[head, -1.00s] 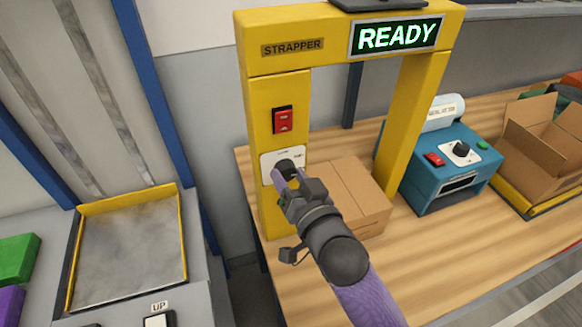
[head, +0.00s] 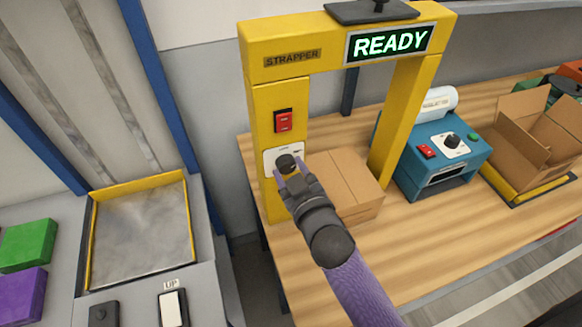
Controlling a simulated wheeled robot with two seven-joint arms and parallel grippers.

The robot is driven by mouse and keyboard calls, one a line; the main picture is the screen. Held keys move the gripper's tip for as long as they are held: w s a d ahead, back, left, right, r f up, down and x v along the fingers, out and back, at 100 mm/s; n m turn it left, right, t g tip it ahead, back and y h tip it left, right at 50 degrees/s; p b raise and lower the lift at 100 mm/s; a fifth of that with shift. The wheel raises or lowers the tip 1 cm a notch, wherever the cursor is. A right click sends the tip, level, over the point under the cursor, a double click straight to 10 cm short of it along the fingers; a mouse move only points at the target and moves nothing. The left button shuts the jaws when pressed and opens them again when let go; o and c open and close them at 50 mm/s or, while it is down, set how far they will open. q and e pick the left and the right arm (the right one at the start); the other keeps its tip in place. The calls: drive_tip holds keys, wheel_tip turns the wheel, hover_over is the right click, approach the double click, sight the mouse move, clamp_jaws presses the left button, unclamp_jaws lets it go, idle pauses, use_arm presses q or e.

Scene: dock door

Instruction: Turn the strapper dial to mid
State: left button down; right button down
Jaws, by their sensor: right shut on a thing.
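The yellow strapper (head: 270,95) stands on the wooden bench like an arch, with a lit READY sign (head: 390,42) on its top bar. Its left post carries a red switch (head: 283,121) and, below it, a white plate with a dark round dial (head: 286,162). My right gripper (head: 288,171) is at the dial, its purple fingertips shut on the knob. The fingers and wrist hide the lower part of the dial plate, and the pointer's setting is too small to tell. My left gripper is not in view.
A closed cardboard box (head: 345,180) sits in the arch, close to my right wrist. A blue machine (head: 440,160) with its own dial and an open carton (head: 540,135) stand to the right. A yellow-edged grey platform (head: 140,235) is at the left.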

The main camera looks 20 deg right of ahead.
idle(0.6)
drive_tip(key=shift+c, duration=0.8)
unclamp_jaws()
drive_tip(key=s, duration=1)
drive_tip(key=shift+d+r, duration=0.45)
